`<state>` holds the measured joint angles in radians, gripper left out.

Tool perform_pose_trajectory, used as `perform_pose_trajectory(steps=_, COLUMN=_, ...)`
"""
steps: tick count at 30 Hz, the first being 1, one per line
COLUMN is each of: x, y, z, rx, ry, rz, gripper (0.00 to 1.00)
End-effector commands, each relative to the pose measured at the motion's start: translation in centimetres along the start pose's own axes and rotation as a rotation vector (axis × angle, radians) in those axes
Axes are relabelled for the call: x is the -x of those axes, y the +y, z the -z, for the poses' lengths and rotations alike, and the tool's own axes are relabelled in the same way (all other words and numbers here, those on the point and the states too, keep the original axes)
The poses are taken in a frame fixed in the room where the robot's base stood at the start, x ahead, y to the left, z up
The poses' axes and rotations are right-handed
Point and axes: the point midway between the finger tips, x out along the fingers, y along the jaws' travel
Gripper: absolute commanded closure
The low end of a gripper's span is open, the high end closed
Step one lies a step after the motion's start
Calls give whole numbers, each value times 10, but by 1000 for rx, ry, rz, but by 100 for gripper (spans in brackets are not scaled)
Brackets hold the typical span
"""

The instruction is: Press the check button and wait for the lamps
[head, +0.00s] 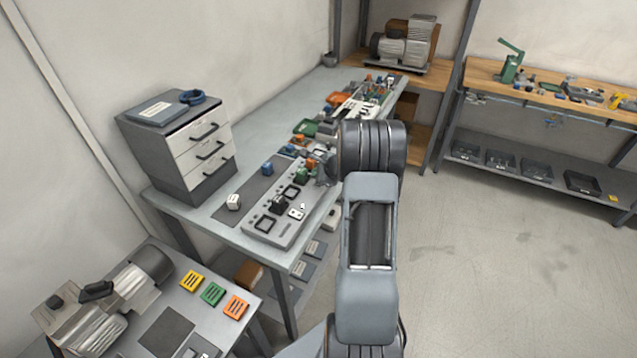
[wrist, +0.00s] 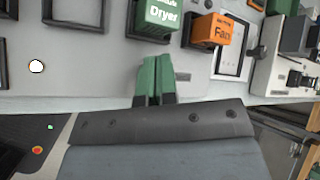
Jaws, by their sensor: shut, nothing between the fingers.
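A light grey panel (head: 277,237) with square dark frames lies on the bench in the head view. In the wrist view the panel (wrist: 85,85) fills the upper part. A round white button with a dark rim (wrist: 36,66) sits on it at left; I cannot read any label that marks it as the check button. My gripper (wrist: 152,75) is shut and empty, its green fingertips together over the panel, right of the white button and below the green "Dryer" block (wrist: 158,16). An orange "Fan" block (wrist: 211,31) sits beside that. In the head view my arm partly hides the panel's far end.
A small green light (wrist: 50,127) and an orange-red one (wrist: 37,150) show on a dark unit at lower left.

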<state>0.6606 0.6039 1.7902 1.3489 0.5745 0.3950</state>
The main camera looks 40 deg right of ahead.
Motion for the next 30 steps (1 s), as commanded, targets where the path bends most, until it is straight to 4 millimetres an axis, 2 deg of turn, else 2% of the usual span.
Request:
perform_pose_trajectory(steps=15, x=32, y=-24, z=-24, rx=0, ry=0, rz=1, gripper=100)
perform_pose_trajectory(steps=30, x=34, y=-25, z=-25, rx=0, ry=0, rz=0, gripper=100)
